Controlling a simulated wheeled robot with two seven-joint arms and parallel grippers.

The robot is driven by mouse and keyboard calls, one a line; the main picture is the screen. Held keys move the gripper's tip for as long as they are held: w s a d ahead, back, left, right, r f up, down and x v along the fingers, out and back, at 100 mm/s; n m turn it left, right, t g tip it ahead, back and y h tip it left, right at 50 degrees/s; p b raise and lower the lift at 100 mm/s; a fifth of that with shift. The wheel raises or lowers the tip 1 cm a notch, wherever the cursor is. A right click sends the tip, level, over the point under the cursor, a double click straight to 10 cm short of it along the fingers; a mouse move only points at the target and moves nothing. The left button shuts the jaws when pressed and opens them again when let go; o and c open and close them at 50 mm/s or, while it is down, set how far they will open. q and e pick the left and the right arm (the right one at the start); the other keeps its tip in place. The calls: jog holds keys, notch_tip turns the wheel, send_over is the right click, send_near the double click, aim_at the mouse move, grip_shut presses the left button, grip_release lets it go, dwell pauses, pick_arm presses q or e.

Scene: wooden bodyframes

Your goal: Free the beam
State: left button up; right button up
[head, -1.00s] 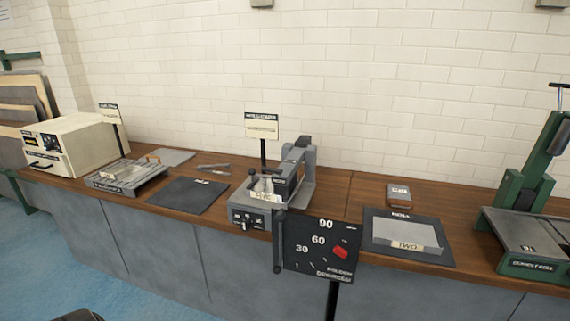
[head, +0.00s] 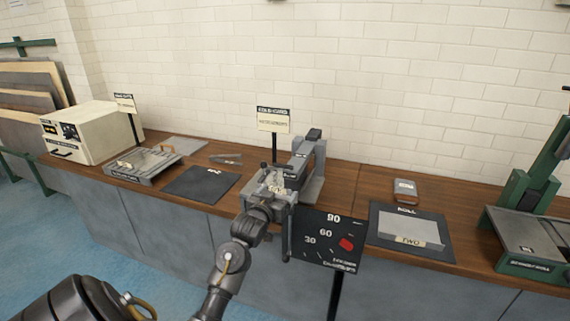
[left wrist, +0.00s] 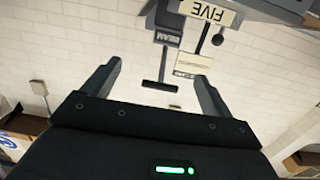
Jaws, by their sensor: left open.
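A grey clamp-like machine (head: 305,170) stands at the middle of the bench. A pale labelled piece sits in it, partly hidden in the head view by my left gripper (head: 264,205). In the left wrist view, my left gripper (left wrist: 157,72) has its two fingers spread with nothing between them. Past the fingertips, at the top, are a pale plate marked FIVE (left wrist: 209,12) and a dark grey part lettered BEAM (left wrist: 168,38), both upside down. I cannot tell whether the fingers touch the machine. The right gripper is out of view.
A black dial board (head: 328,239) with a red pointer stands at the bench front, just right of the gripper. A dark mat (head: 202,184) lies to the left. A tray with a block marked TWO (head: 408,232) and a green press (head: 525,215) stand to the right.

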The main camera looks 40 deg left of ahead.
pick_arm(q)
send_near(282, 167)
jog(key=w, duration=0.2)
jog(key=shift+t+y, duration=0.3)
jog(key=shift+t, duration=0.1)
jog(key=x, duration=0.3)
jog(key=p+x, duration=0.1)
jog(key=x, duration=0.2)
jog(key=p+x, duration=0.1)
jog(key=x, duration=0.3)
jog(key=shift+s+a+f, duration=0.1)
jog(key=shift+f, duration=0.2)
jog(key=shift+w+a, duration=0.15)
jog(key=shift+w, duration=0.2)
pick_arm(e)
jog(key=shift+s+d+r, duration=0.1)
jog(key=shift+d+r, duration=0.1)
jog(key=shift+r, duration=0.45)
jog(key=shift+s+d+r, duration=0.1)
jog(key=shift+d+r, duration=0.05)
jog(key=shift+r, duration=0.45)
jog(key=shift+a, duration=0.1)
